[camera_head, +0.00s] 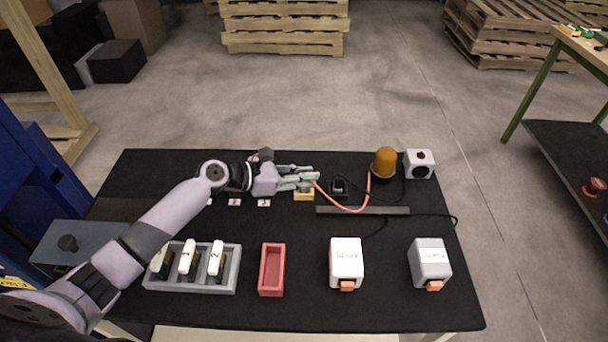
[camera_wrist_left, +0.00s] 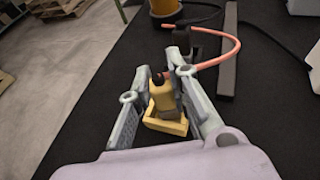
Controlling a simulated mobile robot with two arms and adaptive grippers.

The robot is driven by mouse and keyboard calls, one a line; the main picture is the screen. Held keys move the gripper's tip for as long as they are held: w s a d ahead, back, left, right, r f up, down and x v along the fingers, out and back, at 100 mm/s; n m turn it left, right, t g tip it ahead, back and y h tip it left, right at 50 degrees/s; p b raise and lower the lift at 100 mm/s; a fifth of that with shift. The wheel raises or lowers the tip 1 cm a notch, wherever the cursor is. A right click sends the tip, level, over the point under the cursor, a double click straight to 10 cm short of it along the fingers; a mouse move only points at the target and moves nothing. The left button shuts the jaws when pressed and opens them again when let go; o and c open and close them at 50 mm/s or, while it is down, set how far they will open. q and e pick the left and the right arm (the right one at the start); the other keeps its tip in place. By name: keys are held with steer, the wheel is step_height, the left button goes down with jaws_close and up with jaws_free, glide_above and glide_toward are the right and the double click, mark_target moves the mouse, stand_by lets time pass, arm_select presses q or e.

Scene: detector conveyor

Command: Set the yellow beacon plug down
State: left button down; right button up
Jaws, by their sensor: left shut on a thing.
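The yellow beacon plug (camera_wrist_left: 162,96) is between the fingers of my left gripper (camera_wrist_left: 172,78), which is shut on it. The plug has a dark tip and stands roughly upright at a small yellow holder (camera_wrist_left: 166,123). I cannot tell whether it touches the holder's floor. In the head view my left gripper (camera_head: 308,178) is just above the yellow holder (camera_head: 304,196), and its fingers hide most of the plug. The orange beacon (camera_head: 385,162) stands to the right on the black table. My right gripper is not in view.
A red-orange cable (camera_head: 347,208) loops past a black block (camera_head: 339,188) beside the gripper. A dark bar (camera_head: 375,211) lies in front of it.

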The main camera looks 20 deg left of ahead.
arm_select(q)
steer(key=c, duration=1.5)
jaws_free()
steer(key=shift+f, duration=0.1)
steer(key=shift+s+a, duration=0.1)
steer(key=shift+b+v, duration=0.4)
steer(key=shift+v, duration=5.55)
